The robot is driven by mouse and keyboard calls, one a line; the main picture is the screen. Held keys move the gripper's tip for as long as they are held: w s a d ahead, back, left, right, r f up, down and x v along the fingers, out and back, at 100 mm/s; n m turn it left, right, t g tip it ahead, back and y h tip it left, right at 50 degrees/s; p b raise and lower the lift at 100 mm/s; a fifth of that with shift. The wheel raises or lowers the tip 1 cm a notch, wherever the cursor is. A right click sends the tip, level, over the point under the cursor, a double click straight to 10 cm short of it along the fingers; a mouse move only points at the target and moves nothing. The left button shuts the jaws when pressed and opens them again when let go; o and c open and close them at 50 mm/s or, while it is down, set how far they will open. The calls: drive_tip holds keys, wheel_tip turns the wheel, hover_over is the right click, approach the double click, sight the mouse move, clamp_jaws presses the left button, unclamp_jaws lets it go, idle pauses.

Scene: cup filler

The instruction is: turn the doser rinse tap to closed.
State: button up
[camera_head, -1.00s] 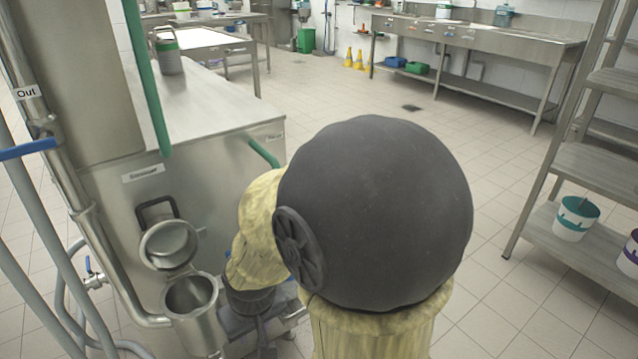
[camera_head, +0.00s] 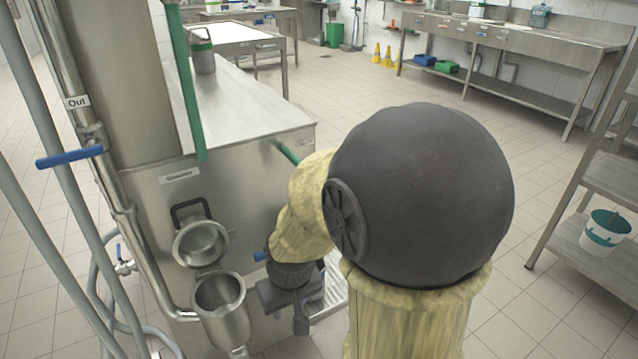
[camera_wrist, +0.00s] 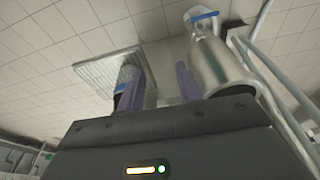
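Several blue handles show, and I cannot tell for sure which is the doser rinse tap. A small blue piece (camera_head: 260,256) shows just left of my wrist, mostly hidden by it. In the wrist view, a blue handle (camera_wrist: 204,15) sits at the far end of the metal cylinder, and a dark part with a blue band (camera_wrist: 119,88) lies beside my left finger. My gripper (camera_head: 300,322) is low, right of the metal funnel cup (camera_head: 222,312).
A long blue lever (camera_head: 70,157) is on the pipe marked Out. A smaller blue-handled valve (camera_head: 122,265) is low on the left. The steel cabinet (camera_head: 250,160) stands behind the cup. A floor grate (camera_head: 330,291) lies right of my gripper. Open floor extends right.

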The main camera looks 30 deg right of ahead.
drive_tip(key=w+d+r+p, duration=0.3)
drive_tip(key=d+r+p, duration=0.1)
drive_tip(key=r+p, duration=0.6)
drive_tip(key=w+d+r+g+p, duration=0.1)
drive_tip(key=w+d+r+p, duration=0.3)
drive_tip(key=r+p, duration=0.7)
drive_tip(key=w+d+r+g+p, duration=0.1)
drive_tip(key=w+d+r+p, duration=0.2)
drive_tip(key=r+p, duration=0.7)
drive_tip(key=shift+w+d+r, duration=0.4)
drive_tip(key=shift+d+r, duration=0.3)
drive_tip(key=shift+d, duration=0.1)
drive_tip(key=shift+f, duration=0.15)
wheel_tip(320, 180, down, 17)
drive_tip(key=shift+f+p, duration=0.1)
drive_tip(key=shift+p, duration=0.6)
drive_tip(key=shift+c, duration=0.2)
clamp_jaws()
